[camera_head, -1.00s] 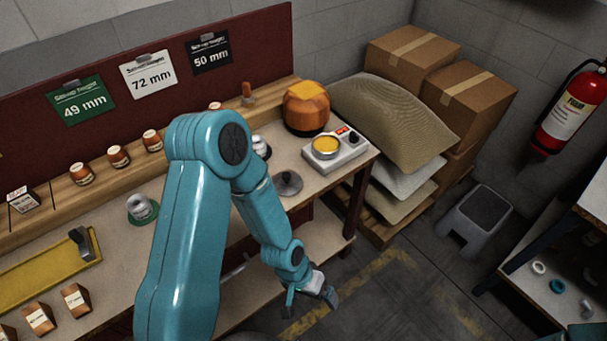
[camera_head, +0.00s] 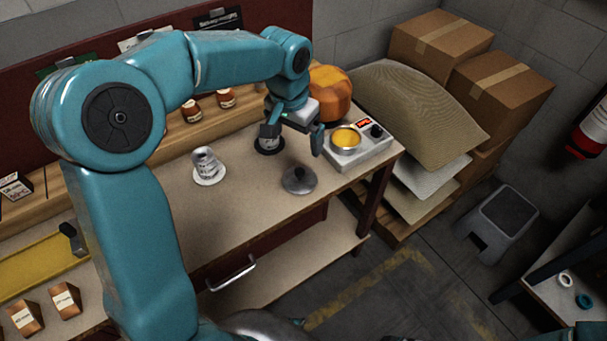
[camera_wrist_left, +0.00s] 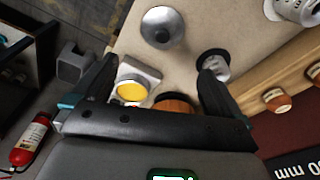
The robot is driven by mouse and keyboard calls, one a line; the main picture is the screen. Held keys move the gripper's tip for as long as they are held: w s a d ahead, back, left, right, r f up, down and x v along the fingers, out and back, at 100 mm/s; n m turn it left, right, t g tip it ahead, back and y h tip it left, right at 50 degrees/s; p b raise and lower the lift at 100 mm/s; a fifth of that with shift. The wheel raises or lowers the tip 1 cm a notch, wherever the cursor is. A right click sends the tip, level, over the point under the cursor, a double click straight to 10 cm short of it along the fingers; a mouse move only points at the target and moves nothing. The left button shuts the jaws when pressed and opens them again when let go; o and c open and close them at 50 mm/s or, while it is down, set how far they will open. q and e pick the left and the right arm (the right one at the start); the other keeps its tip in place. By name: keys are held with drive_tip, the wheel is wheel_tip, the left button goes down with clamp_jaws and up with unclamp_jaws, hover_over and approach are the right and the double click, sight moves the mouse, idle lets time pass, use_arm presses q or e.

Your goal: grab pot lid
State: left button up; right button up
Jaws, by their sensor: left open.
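The pot lid (camera_head: 299,180) is a grey metal disc with a small knob. It lies on the bench top near the front edge, and it also shows at the top of the left wrist view (camera_wrist_left: 162,27). My left gripper (camera_head: 292,143) is open and empty above the bench, behind the lid and apart from it. In the left wrist view its fingers (camera_wrist_left: 155,75) are spread wide, with the lid beyond them. A small pot (camera_head: 345,138) with yellow contents sits on the hot plate (camera_head: 365,153) to the right. My right gripper is not in view.
A jar on a dark round base (camera_head: 270,146) stands close to my left gripper. A silver can (camera_head: 206,165) stands left on a white disc. An orange-brown rounded object (camera_head: 330,92) is behind the hot plate.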

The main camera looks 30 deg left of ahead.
use_arm(q)
hover_over(299, 171)
drive_tip(key=s, duration=0.1)
drive_tip(key=f, duration=0.9)
drive_tip(key=shift+s+d+f, duration=0.1)
drive_tip(key=shift+d, duration=0.2)
drive_tip(key=shift+a+f, duration=0.1)
drive_tip(key=shift+f, duration=0.45)
drive_tip(key=f, duration=0.2)
drive_tip(key=w+f, duration=0.1)
drive_tip(key=f, duration=0.2)
drive_tip(key=shift+w+a, duration=0.15)
drive_tip(key=shift+w, duration=0.05)
drive_tip(key=c, duration=0.7)
